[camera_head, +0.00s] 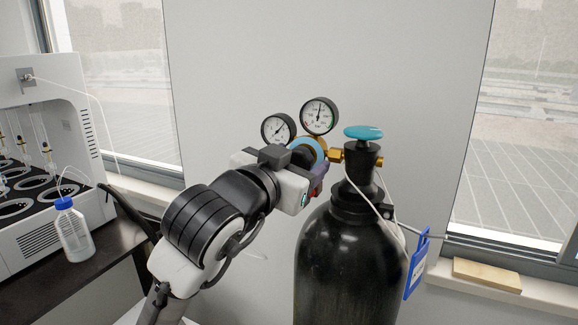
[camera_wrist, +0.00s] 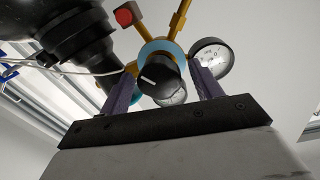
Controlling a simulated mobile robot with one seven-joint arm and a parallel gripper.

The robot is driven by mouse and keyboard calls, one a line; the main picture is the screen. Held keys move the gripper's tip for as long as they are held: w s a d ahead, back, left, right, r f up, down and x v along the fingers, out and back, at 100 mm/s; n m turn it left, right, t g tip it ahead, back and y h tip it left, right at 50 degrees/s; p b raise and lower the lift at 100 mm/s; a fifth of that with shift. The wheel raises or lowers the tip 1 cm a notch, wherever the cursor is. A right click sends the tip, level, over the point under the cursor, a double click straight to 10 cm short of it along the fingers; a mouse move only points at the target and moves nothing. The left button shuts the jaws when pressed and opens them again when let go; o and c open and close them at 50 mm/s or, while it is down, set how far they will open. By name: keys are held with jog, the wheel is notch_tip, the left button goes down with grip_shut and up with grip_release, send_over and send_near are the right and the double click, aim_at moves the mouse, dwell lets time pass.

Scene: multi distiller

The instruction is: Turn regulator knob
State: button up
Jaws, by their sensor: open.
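The regulator knob (camera_wrist: 160,76) is black with a white line and sits on a light blue disc in the wrist view. My gripper (camera_wrist: 160,95) is open, with its two purple fingers on either side of the knob. I cannot tell whether either finger touches it. In the head view my gripper (camera_head: 312,180) is in front of the regulator and hides the knob. The blue regulator ring (camera_head: 307,149) shows just above it. Two round gauges, the left gauge (camera_head: 278,128) and the right gauge (camera_head: 319,115), stand above the gripper.
The black gas cylinder (camera_head: 350,265) with a teal valve handwheel (camera_head: 364,132) stands right of my gripper. A blue tag (camera_head: 416,265) hangs from it on a white cord. At left, a bottle (camera_head: 72,230) and distiller (camera_head: 50,130) stand on a dark table.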

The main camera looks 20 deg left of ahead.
jog(key=s+a+b, duration=0.1)
jog(key=s+b, duration=0.3)
jog(key=s, duration=0.9)
jog(key=shift+s+a, duration=0.2)
jog(key=shift+s, duration=0.1)
jog(key=shift+r, duration=0.1)
